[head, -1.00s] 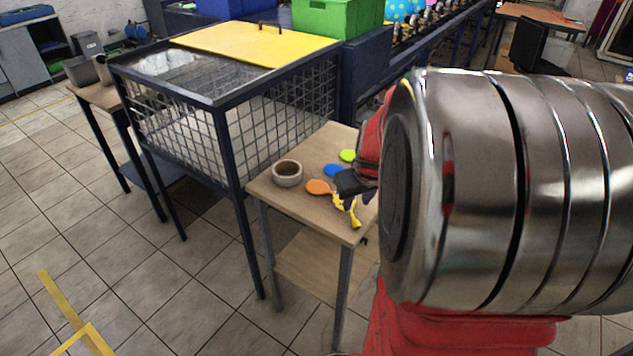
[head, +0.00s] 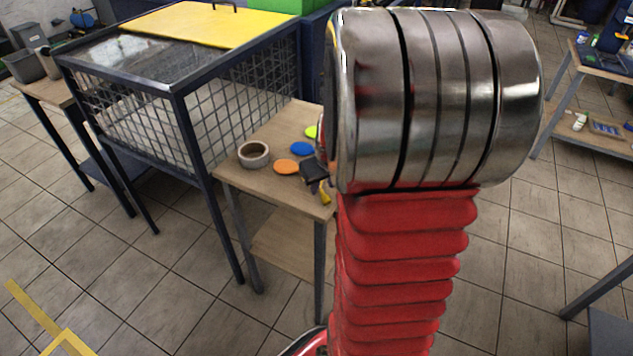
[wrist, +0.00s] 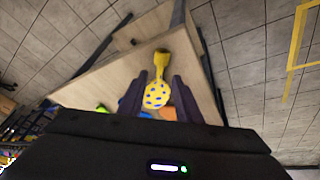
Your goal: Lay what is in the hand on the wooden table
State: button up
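My gripper (head: 318,183) is over the near right part of the wooden table (head: 265,183). In the wrist view, its dark fingers (wrist: 159,80) stand on both sides of a yellow balloon with blue dots (wrist: 157,95) and appear shut on it. The balloon's narrow end points away from the gripper. In the head view only a small yellow part of the balloon (head: 325,194) shows below the gripper. Bare tabletop (wrist: 105,82) lies behind the balloon in the wrist view. I cannot tell whether the balloon touches it.
An orange balloon (head: 286,166), a blue one (head: 301,149) and a partly hidden green one (head: 311,132) lie flat on the table. A round bowl-like container (head: 253,155) stands at its left. A mesh cage (head: 150,115) with a yellow lid (head: 195,24) stands behind.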

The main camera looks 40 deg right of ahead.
aim_at(322, 191)
jog(key=shift+x, duration=2)
jog(key=shift+s, duration=0.1)
jog(key=shift+c, duration=0.2)
grip_shut()
